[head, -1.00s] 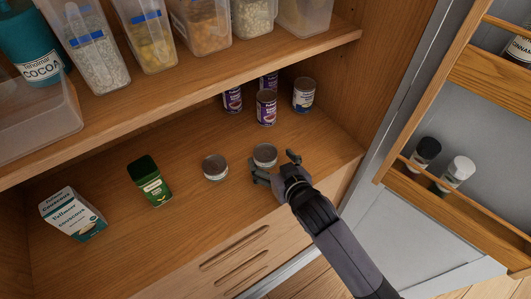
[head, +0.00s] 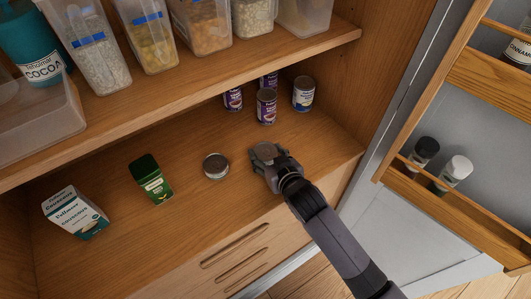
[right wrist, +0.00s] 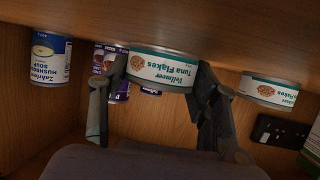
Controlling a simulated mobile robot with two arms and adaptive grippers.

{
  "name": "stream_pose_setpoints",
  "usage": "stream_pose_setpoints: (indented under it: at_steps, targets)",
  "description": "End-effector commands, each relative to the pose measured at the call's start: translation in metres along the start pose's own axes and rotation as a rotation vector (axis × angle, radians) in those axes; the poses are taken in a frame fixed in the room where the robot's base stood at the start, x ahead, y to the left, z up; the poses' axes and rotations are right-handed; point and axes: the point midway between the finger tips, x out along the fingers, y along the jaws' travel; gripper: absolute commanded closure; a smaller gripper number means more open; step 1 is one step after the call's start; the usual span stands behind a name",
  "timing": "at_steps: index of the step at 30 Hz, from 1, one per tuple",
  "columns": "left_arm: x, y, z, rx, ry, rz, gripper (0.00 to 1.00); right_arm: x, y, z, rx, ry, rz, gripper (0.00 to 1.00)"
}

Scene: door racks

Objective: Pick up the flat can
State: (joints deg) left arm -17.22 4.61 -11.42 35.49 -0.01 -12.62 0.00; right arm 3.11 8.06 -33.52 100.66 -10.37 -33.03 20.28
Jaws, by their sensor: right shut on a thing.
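Two flat tuna cans are on the lower shelf. One flat can (head: 264,151) is between the fingers of my right gripper (head: 268,159), which is shut on it. In the right wrist view this can (right wrist: 161,70) shows a green and white "Tuna Flakes" label, with a finger on each side. I cannot tell whether it still rests on the shelf. The other flat can (head: 216,166) stands to the left, apart from my gripper; it also shows in the right wrist view (right wrist: 269,90). My left gripper is not in view.
Several tall cans (head: 266,106) stand behind on the lower shelf (head: 110,240). A green-lidded container (head: 150,180) and a couscous box (head: 75,213) stand to the left. The upper shelf (head: 190,88) with plastic bins overhangs. A door rack (head: 450,200) is at the right.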

Motion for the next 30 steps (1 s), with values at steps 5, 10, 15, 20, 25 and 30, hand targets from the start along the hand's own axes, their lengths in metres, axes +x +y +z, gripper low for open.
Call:
stream_pose_setpoints:
  at_steps: [5,10,15,20,25,30]
  targets:
    - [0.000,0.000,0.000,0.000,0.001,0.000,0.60,0.000,0.000,0.000,0.000,0.000,0.000,0.62]
    - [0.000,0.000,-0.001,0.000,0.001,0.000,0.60,0.000,0.000,0.000,0.000,0.000,0.000,0.73]
    - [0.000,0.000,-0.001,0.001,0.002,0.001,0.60,0.000,0.000,0.000,0.000,0.001,0.000,0.74]
    - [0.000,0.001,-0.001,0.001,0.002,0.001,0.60,-0.001,0.000,-0.004,0.000,0.003,0.000,0.74]
    - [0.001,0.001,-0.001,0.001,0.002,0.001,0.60,-0.006,0.000,-0.018,-0.001,0.006,0.000,0.74]
    - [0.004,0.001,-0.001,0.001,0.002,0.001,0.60,-0.019,0.000,-0.049,0.000,0.008,0.000,0.74]
